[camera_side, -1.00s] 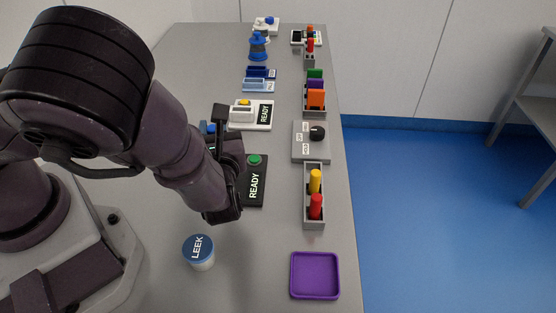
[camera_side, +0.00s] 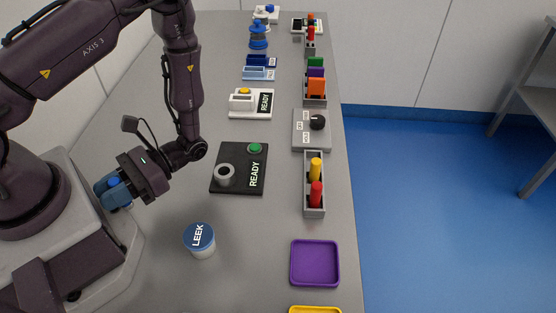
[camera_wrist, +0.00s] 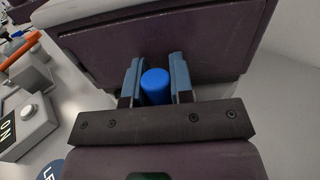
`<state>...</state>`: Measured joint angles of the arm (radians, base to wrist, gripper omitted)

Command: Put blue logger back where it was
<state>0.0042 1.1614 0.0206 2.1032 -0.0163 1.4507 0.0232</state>
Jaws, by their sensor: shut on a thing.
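My gripper (camera_side: 112,192) is low at the left, close to my base, its jaws pointing left. It is shut on the blue logger (camera_wrist: 155,85), whose rounded blue top shows between the two blue-grey fingers in the wrist view. In the side view a bit of the blue logger (camera_side: 114,182) shows among the fingers; its lower part is hidden. A black READY board (camera_side: 239,168) with an empty-looking grey ring holder (camera_side: 225,175) and a green button lies to the right of my gripper.
A blue-lidded LEEK tub (camera_side: 200,240) stands in front of the board. A rack with yellow and red pieces (camera_side: 314,208), a grey knob box (camera_side: 311,130), and a purple tray (camera_side: 315,263) line the right edge. A white READY board (camera_side: 251,103) lies farther back.

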